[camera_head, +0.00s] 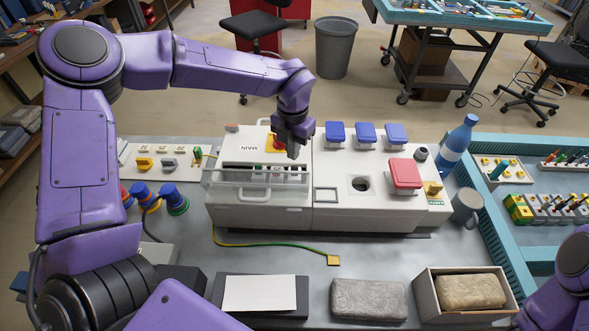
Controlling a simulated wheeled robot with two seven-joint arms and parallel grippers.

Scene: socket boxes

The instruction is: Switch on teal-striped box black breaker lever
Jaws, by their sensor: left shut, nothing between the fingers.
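My left gripper (292,148) is shut and empty. It points down over the top of the white box marked MAIN (258,215), beside the red knob on a yellow plate (277,142). I cannot tell whether its tips touch the box. A raised transparent cover (250,190) runs along the front of this box, with a row of small parts behind it. I cannot make out a teal stripe or a black breaker lever; the gripper hides part of the box top. My right gripper is not in view; only part of my right arm shows at the lower right.
The joined white box (385,213) carries blue covers and a red cover (405,174). A blue bottle (456,146) and grey mug (466,208) stand at its right. A green-yellow cable (270,244), white sheet (260,293) and grey cloth (368,298) lie in front.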

